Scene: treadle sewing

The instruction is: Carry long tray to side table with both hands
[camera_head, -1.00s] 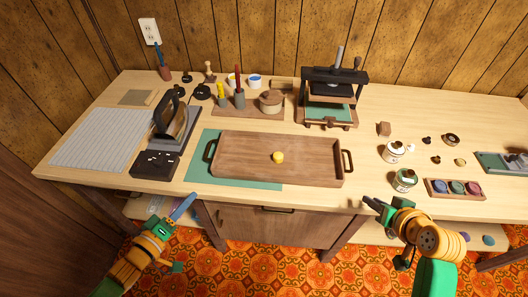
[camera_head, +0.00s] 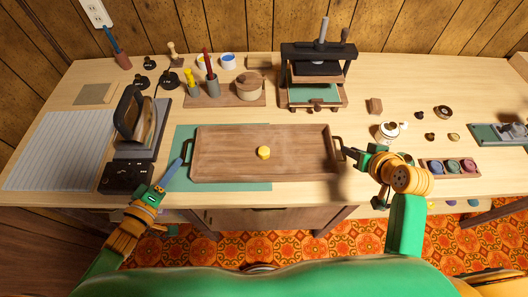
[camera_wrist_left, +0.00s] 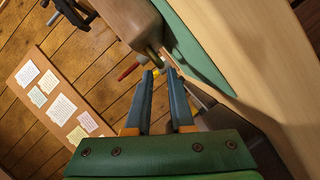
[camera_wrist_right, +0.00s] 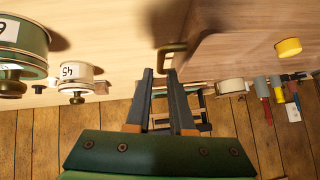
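The long wooden tray (camera_head: 225,165) lies flat on the workbench, partly over a green mat, with a dark handle at each end. A small yellow object (camera_head: 264,152) sits in it. My left gripper (camera_head: 181,165) is open beside the left handle (camera_head: 187,151). In the left wrist view the handle (camera_wrist_left: 153,58) is just ahead of the parted fingertips (camera_wrist_left: 158,73). My right gripper (camera_head: 346,151) is at the right handle (camera_head: 337,147). In the right wrist view its fingers (camera_wrist_right: 160,74) are parted, with the brass-toned handle (camera_wrist_right: 171,53) at their tips.
An iron (camera_head: 135,120) stands left of the tray. A press (camera_head: 316,80) and a wooden tool rack (camera_head: 220,98) stand behind it. A white can (camera_head: 388,132) and a tray of coloured pots (camera_head: 450,168) are at the right.

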